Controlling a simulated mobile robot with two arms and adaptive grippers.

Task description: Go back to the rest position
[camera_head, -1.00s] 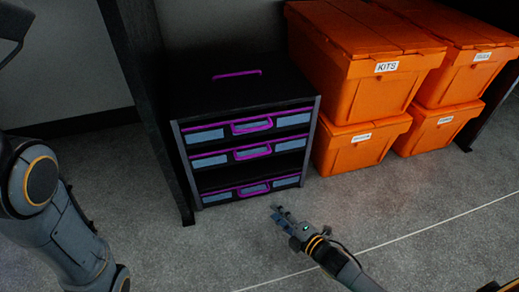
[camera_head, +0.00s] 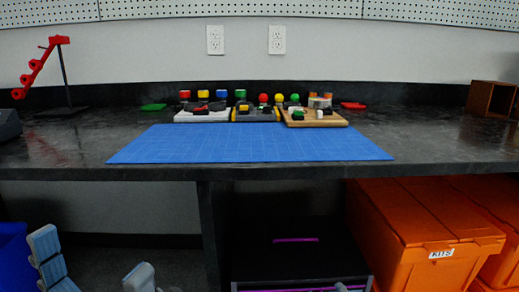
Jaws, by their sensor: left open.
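My left gripper (camera_head: 94,258) shows at the bottom left of the head view. Its two blue-grey fingers stand apart, with nothing between them, and it is below the level of the tabletop. The rest of the left arm is out of the picture. A small grey tip (camera_head: 341,287) at the bottom edge, in front of the drawer unit, may be part of my right gripper. Its jaws cannot be made out.
A dark workbench (camera_head: 430,150) spans the view, with a blue mat (camera_head: 250,143), trays of coloured parts behind it and a red stand (camera_head: 42,65) at left. Under it are a black drawer unit (camera_head: 296,258), orange crates (camera_head: 420,222) and a blue bin (camera_head: 12,255).

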